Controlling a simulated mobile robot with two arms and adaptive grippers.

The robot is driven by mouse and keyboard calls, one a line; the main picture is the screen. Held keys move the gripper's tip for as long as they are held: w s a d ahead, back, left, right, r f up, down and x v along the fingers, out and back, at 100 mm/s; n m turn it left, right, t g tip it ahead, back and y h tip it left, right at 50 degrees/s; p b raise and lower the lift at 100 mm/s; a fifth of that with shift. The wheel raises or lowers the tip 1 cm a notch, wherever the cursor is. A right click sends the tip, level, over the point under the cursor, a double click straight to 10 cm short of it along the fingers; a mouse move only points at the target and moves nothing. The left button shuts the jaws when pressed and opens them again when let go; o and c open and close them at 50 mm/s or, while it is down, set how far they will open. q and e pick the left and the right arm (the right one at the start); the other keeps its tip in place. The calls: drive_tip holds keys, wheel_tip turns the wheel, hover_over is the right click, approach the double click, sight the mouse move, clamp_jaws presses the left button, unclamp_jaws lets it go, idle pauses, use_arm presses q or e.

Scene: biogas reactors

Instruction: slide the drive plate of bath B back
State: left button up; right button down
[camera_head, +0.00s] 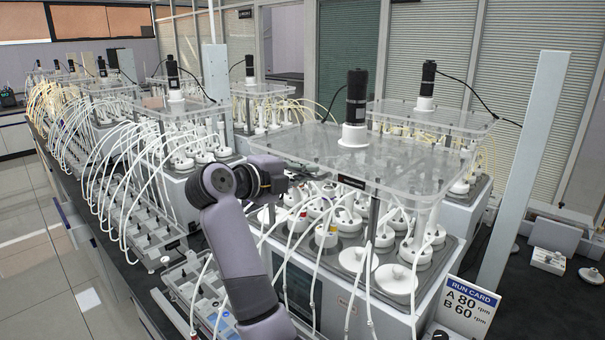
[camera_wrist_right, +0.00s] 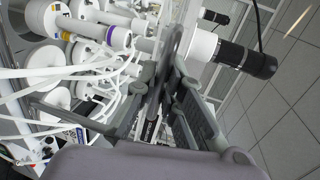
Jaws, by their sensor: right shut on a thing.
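The drive plate (camera_head: 400,160) of the nearest bath is a clear sheet on posts, with an upright black motor (camera_head: 356,97) on a white collar. I cannot read which bath letter it bears. My right gripper (camera_head: 290,178) is at the plate's near left corner, shut on its edge; the arm and wrist partly hide the grip. In the right wrist view the fingers (camera_wrist_right: 165,98) close around a dark part, and the motor (camera_wrist_right: 245,59) lies to their right. The bath (camera_head: 350,245) below holds several white-capped bottles with tubes. My left gripper is not in view.
Pale tubes (camera_head: 290,250) hang over the bath's front, close under my arm. A run card (camera_head: 467,308) reads A 80 rpm, B 60 rpm. A tall grey post (camera_head: 522,165) stands right of the plate. Another bath's clear plate (camera_head: 435,118) is behind it.

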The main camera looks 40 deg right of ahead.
sight(339, 157)
drive_tip(key=shift+f, duration=0.1)
drive_tip(key=r+x, duration=0.1)
drive_tip(key=x, duration=0.8)
drive_tip(key=r+x, duration=0.1)
drive_tip(key=x, duration=0.3)
drive_tip(key=shift+d+r, duration=0.35)
drive_tip(key=shift+d, duration=0.1)
drive_tip(key=shift+a, duration=0.1)
drive_tip(key=c, duration=1.7)
unclamp_jaws()
drive_tip(key=shift+a, duration=0.1)
